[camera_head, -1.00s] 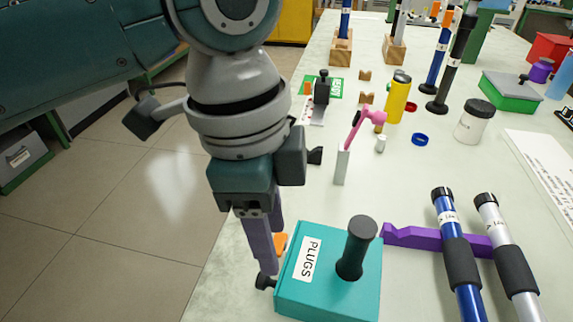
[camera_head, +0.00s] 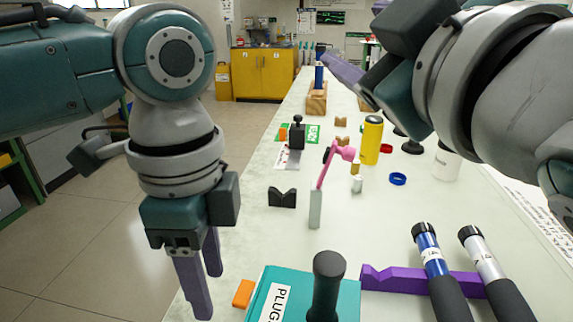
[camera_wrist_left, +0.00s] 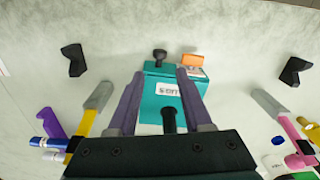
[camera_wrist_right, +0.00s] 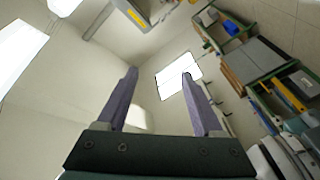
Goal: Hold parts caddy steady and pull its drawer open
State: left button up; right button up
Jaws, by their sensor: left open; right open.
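The parts caddy (camera_head: 263,289) is a teal box labelled PLUGS near the table's left edge, cut off by the bottom of the head view. A black upright handle (camera_head: 327,285) stands on its top. The caddy also shows in the left wrist view (camera_wrist_left: 149,112), with a black knob (camera_wrist_left: 159,55) at its far side. My left gripper (camera_head: 208,296) points down, open and empty, left of the caddy; in the left wrist view its fingers (camera_wrist_left: 159,73) frame the box. My right gripper (camera_wrist_right: 159,74) is open and empty, raised at upper right in the head view and facing wall and ceiling.
An orange block (camera_head: 243,293) is beside the caddy. A purple rack (camera_head: 394,281) holds a blue tube (camera_head: 430,256) and a silver tube (camera_head: 483,258) at right. A pink-headed stand (camera_head: 316,208) and a black V-block (camera_head: 282,198) stand behind. Floor lies left of the table.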

jog(key=s+a+r+n+y, duration=0.2)
jog(key=a+r+n+y, duration=1.05)
jog(key=n, duration=0.25)
jog(key=s+a+f+n+g+y, duration=0.1)
jog(key=a+n+g+y, duration=0.15)
jog(key=n+g, duration=0.45)
jog(key=s+a+f+n+g+y, duration=0.2)
jog(key=a+n+g, duration=0.2)
jog(key=n, duration=0.5)
jog(key=w+d+f+n+g+h, duration=0.1)
jog(key=w+d+f+n+h, duration=0.3)
jog(key=w+f+n+h, duration=0.3)
jog(key=m+g+h, duration=0.1)
jog(key=g+h, duration=0.5)
jog(key=h, duration=0.6)
send_over(322, 296)
jog(key=w, duration=0.2)
jog(key=f, duration=1.8)
jog(key=shift+s+d+f, duration=0.1)
jog(key=shift+s+f, duration=0.1)
jog(key=shift+f, duration=0.05)
jog(key=shift+s+d+f, duration=0.15)
jog(key=shift+f, duration=0.1)
notch_tip(322, 296, down, 10)
jog(key=shift+r, duration=0.25)
jog(key=shift+c, duration=0.3)
